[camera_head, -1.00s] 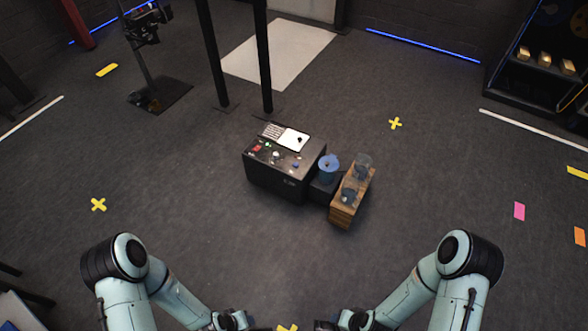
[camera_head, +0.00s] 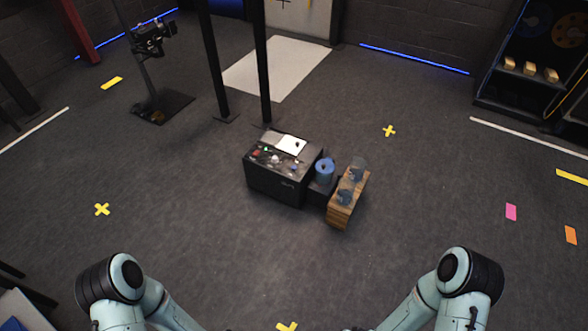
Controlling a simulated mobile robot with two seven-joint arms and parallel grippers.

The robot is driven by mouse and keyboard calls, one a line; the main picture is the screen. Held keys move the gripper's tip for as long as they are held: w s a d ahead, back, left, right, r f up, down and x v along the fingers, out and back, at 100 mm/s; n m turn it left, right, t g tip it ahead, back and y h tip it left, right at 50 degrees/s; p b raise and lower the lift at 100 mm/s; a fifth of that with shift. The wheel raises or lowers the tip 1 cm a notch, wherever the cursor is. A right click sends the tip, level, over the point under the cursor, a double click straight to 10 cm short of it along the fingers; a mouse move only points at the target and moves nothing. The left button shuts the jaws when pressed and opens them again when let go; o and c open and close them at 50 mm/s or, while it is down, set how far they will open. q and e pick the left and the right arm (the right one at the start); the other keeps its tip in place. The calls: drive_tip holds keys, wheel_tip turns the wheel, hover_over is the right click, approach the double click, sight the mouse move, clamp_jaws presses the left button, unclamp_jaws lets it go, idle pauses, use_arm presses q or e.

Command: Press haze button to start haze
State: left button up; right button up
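A black console box (camera_head: 275,188) stands on the dark floor near the middle of the view. Its top panel carries several small coloured buttons (camera_head: 268,158), including red, green and white ones. They are too small to tell which is the haze button. A white sheet (camera_head: 291,144) lies at the back of the panel. My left arm (camera_head: 125,290) and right arm (camera_head: 455,285) reach in at the bottom, well short of the console. Both grippers are below the bottom edge of the view.
A blue round item (camera_head: 325,169) and a wooden crate (camera_head: 341,217) with dark glassy items stand against the console's right side. Two black posts (camera_head: 263,70) rise behind it. A camera stand (camera_head: 160,105) is at the back left. The floor in front is clear.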

clamp_jaws()
idle(1.4)
